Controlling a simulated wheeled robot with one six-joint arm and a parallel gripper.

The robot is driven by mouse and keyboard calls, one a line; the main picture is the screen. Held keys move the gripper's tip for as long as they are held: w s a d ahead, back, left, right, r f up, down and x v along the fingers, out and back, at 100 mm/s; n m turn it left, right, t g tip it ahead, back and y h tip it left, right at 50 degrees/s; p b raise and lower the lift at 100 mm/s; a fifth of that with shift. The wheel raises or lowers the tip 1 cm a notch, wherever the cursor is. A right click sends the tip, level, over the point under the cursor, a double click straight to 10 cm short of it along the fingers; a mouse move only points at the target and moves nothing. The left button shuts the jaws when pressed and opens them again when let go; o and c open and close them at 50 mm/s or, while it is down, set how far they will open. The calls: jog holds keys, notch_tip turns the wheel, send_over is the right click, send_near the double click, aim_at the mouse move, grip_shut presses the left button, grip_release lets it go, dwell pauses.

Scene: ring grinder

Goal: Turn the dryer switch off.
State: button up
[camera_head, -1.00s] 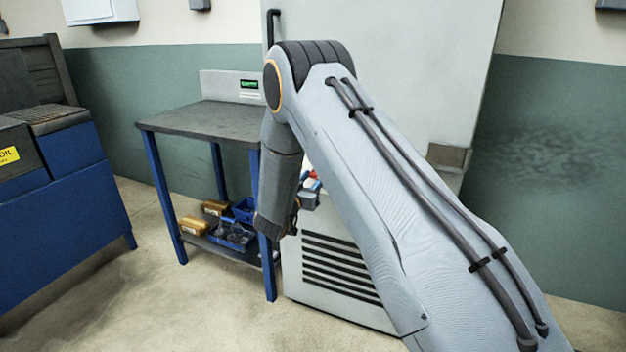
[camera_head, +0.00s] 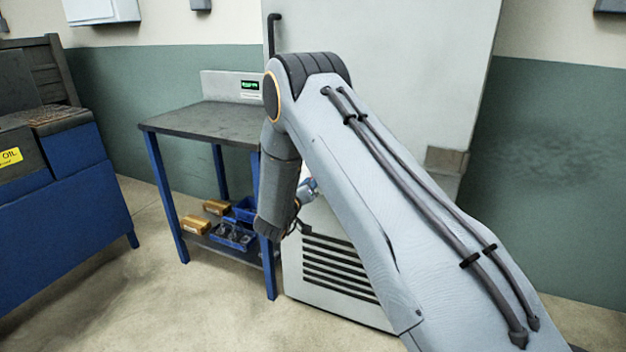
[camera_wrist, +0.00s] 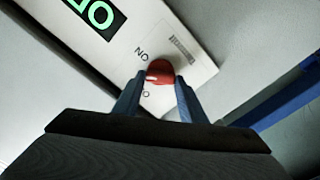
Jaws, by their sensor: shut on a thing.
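In the wrist view, the red dryer switch knob (camera_wrist: 160,71) sits on a pale panel (camera_wrist: 190,68). My gripper (camera_wrist: 160,84) is shut on the knob, with one blue-grey finger on each side. "ON" is printed at the knob's upper left. Another label, mostly hidden by the left finger, lies below it. A white mark shows on the knob's lower left side. In the head view, my arm hides the knob, and only a bit of my gripper (camera_head: 308,188) shows beside the wrist.
A pale cabinet (camera_head: 400,70) with a vented lower front stands behind my arm. A dark-topped workbench (camera_head: 195,121) stands left of it, with blue bins (camera_head: 230,233) on its lower shelf. A blue machine (camera_head: 70,220) is at far left. Open floor lies between them.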

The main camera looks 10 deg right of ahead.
jog(key=n+p, duration=0.1)
jog(key=n, duration=0.9)
jog(key=shift+a+f+p, duration=0.1)
jog(key=shift+f+p, duration=0.05)
jog(key=shift+p, duration=0.2)
jog(key=shift+n, duration=0.4)
jog(key=o, duration=1.1)
jog(key=shift+c, duration=0.2)
jog(key=v, duration=0.7)
jog(key=shift+s+a, duration=0.25)
jog(key=shift+s, duration=0.05)
